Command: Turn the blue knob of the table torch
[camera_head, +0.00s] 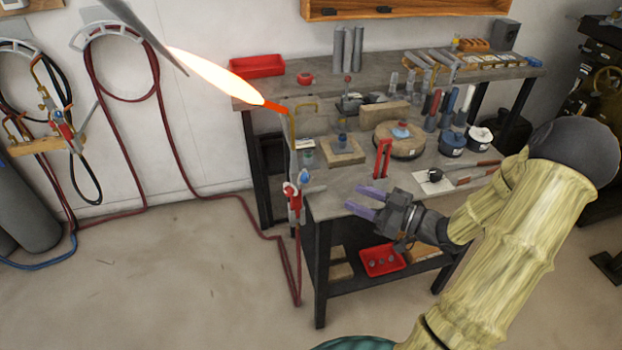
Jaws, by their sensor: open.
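The table torch (295,200) is fixed at the front left corner of the workbench, with red valve parts and a thin brass neck rising above. Its blue knob (304,176) shows on the upper right of the red valve body. A long bright flame (222,80) runs up and left from the glowing orange end of the neck. My gripper (360,201) is open, with its purple fingers pointing left toward the torch. It is right of and a little below the blue knob in the picture, apart from it. Nothing shows between the fingers.
The workbench (350,183) holds a red upright bracket (383,158), a round wooden block (400,146) and several tools. A red hose (240,203) runs across the floor to the torch. Another torch (62,128) hangs on the left wall. A dark pointed bar crosses the upper left.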

